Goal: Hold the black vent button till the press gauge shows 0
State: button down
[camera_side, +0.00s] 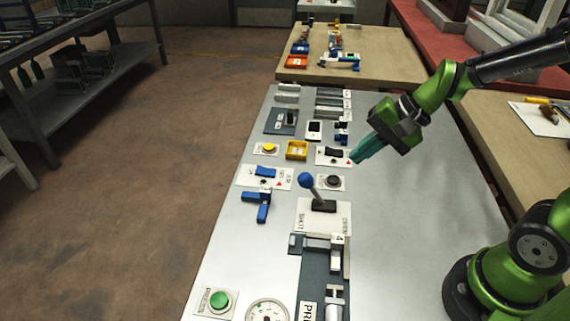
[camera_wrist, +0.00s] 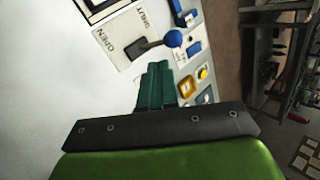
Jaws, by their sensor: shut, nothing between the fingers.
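A round black button (camera_side: 333,181) sits on a small white plate beside the blue-knobbed lever in the side view. Its label is too small to read. The press gauge (camera_side: 267,313) is at the bottom edge, partly cut off, and its reading cannot be made out. My gripper (camera_side: 357,156) is shut and empty, with its teal fingers above the bench, up and right of the black button in the picture. The closed fingers also show in the wrist view (camera_wrist: 157,70), where I cannot make out the black button.
A lever with a blue knob (camera_side: 306,180) stands up close to the black button. A green button (camera_side: 219,300), a yellow button (camera_side: 269,148) and a yellow tray (camera_side: 297,150) are on the grey bench (camera_side: 405,215). The bench's right side is clear.

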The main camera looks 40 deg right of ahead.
aim_at(337, 180)
jog(key=w+d+f+m+t+h, duration=0.1)
jog(key=w+d+f+m+t, duration=0.2)
jog(key=w+m, duration=0.6)
jog(key=shift+w+d+f+m, duration=0.25)
jog(key=shift+d+f+m, duration=0.45)
jog(key=shift+d+f, duration=0.25)
jog(key=shift+f, duration=4.3)
jog(key=shift+f, duration=0.4)
jog(key=shift+f, duration=0.5)
